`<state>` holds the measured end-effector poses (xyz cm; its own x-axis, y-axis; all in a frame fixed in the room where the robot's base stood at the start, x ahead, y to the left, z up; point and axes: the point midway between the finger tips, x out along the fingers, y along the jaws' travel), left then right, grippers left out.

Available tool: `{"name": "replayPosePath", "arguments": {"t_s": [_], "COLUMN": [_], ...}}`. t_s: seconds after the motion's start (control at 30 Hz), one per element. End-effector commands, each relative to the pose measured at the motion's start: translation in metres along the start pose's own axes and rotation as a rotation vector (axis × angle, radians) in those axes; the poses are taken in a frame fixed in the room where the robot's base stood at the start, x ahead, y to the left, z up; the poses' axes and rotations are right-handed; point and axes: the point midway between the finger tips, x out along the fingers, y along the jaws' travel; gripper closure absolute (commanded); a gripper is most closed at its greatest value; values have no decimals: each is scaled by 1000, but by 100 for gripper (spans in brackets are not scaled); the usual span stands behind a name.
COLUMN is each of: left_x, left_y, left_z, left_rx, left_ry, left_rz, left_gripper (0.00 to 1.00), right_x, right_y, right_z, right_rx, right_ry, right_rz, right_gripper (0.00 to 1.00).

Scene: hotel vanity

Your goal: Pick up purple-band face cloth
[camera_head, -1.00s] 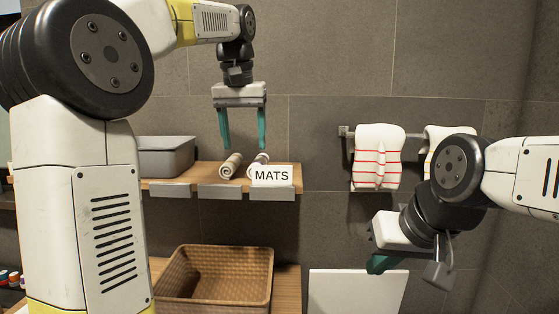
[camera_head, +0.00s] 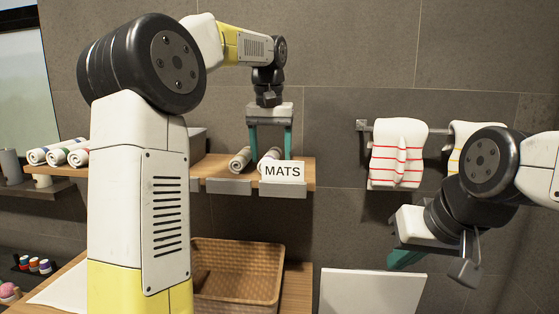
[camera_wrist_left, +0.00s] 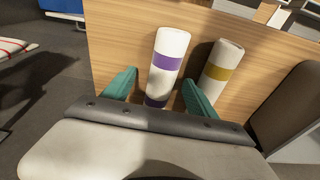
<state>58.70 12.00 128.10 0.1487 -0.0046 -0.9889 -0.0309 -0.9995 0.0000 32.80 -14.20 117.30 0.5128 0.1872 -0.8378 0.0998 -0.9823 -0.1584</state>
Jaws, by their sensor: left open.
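The purple-band face cloth (camera_wrist_left: 167,62) is a white roll. In the left wrist view it lies between the two teal fingers of my left gripper (camera_wrist_left: 158,78), which are open on either side of it. In the head view this left gripper (camera_head: 270,154) points down over the wooden shelf, around the right-hand roll (camera_head: 267,157). The label partly hides that roll. A yellow-band roll (camera_wrist_left: 218,70) lies beside it, outside the fingers. My right gripper (camera_head: 404,260) is at the lower right; its finger gap is hidden.
The MATS label (camera_head: 282,172) stands at the shelf front. A wicker basket (camera_head: 240,270) is below. More rolled cloths (camera_head: 58,152) lie on a shelf at left.

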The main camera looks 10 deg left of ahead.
Motion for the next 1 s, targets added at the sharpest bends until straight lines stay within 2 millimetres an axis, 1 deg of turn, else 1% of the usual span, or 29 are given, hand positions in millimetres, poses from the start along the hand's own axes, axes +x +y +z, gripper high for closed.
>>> {"name": "replayPosePath", "arguments": {"t_s": [0.17,0.2,0.37,0.4,0.5,0.73,0.83,0.97,1.0], "left_x": [0,0,0,0,0,-1,-5,-18,-24], "left_y": [0,0,0,0,0,0,0,1,1], "left_z": [0,0,0,0,0,0,-1,-3,-4], "left_rx": [0,0,0,0,0,0,0,1,0], "left_ry": [1,1,1,1,1,1,1,3,5], "left_rz": [0,0,0,0,0,0,0,1,1], "left_gripper": [33,41,72,80,98,98,98,98,98], "right_x": [0,0,0,0,0,0,0,0,0], "right_y": [0,0,0,0,0,0,0,0,0], "right_z": [0,0,0,0,0,0,0,0,0], "right_rx": [0,0,0,0,0,0,0,0,0], "right_ry": [0,0,0,0,0,0,0,0,0], "right_rz": [0,0,0,0,0,0,0,0,0], "right_gripper": [100,100,100,100,100,100,100,100,100]}}
